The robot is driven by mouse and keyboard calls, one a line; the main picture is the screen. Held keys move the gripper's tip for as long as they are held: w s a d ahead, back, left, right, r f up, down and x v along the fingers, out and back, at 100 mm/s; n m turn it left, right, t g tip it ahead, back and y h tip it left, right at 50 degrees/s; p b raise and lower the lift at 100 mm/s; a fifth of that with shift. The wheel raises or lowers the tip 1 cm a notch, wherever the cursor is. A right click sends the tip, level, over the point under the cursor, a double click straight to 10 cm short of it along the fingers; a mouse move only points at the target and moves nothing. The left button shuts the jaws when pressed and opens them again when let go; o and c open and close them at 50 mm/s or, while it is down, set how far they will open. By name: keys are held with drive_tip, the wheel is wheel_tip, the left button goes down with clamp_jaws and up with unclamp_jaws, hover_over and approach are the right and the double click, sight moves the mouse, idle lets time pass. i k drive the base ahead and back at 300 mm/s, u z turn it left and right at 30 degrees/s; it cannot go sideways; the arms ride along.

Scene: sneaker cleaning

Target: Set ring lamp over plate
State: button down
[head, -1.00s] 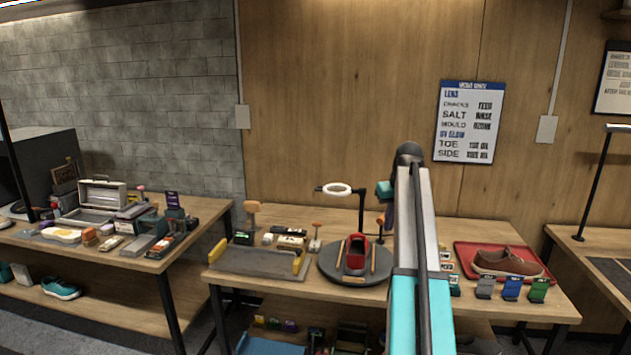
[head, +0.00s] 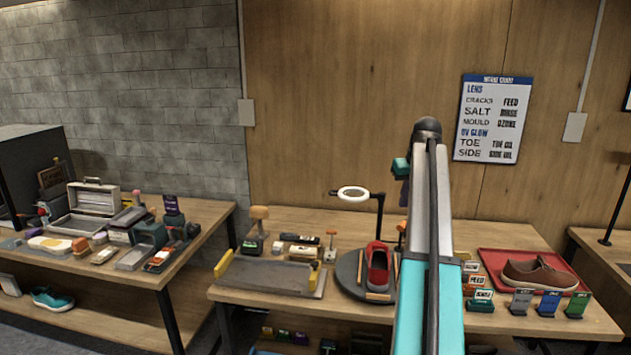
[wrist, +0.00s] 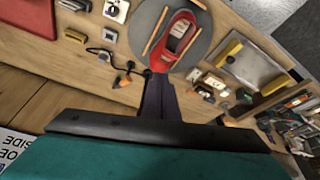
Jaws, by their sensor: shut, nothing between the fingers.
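The ring lamp (head: 354,194) has a white ring on a dark arm and post (head: 379,215) at the back of the middle table. The ring hangs above the round grey plate (head: 346,272); I cannot tell whether it is centred over it. A red shoe (head: 378,266) sits on the plate, also seen in the wrist view (wrist: 177,42). My gripper (head: 402,190) is up in the air to the right of the lamp, partly behind my arm. In the wrist view its dark purple fingers (wrist: 158,97) are together and empty. The lamp is not clear in the wrist view.
A grey tray with yellow handles (head: 268,275) lies left of the plate. A red tray (head: 490,260) with a brown shoe (head: 540,272) is at the right, with small coloured cards (head: 521,302) in front. The left table (head: 215,212) is crowded.

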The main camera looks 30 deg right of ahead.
sight(381, 195)
drive_tip(key=z, duration=0.05)
drive_tip(key=i, duration=1.4)
